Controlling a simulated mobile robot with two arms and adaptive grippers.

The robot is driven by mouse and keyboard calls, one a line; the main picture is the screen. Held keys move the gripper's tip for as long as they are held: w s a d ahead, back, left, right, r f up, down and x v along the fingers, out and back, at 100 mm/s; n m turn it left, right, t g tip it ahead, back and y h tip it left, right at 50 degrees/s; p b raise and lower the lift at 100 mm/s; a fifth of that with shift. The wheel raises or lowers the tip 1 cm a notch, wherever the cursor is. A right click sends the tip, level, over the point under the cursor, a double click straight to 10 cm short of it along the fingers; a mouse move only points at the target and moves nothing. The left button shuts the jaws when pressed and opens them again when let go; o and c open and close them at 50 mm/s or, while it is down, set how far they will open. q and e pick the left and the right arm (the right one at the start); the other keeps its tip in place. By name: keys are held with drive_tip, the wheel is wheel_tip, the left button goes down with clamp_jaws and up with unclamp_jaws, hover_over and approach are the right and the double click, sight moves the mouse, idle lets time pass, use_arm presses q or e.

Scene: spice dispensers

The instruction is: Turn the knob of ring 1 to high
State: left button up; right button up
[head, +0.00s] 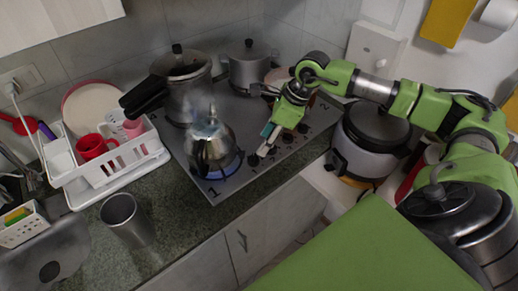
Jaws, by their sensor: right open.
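The steel cooktop (181,155) is set in the dark counter. A steel kettle (212,150) stands on its front ring, where a blue flame shows underneath and steam rises above. A mark like a "1" is on the cooktop's front left corner. A row of knobs (288,138) runs along the cooktop's right-hand edge. My right gripper (266,144) is open and points down over the front knobs, partly hiding them. I cannot tell whether its fingers touch or surround the front knob (253,160). The knob's setting is too small to read. My left gripper is out of view.
A pressure cooker (189,88) and a lidded pot (248,66) stand at the back of the cooktop. A white dish rack (96,172) with a red mug (95,146) and a steel cup (126,220) are left. A rice cooker (366,145) stands right, under my right arm.

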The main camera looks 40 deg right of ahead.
drive_tip(key=shift+v, duration=1.75)
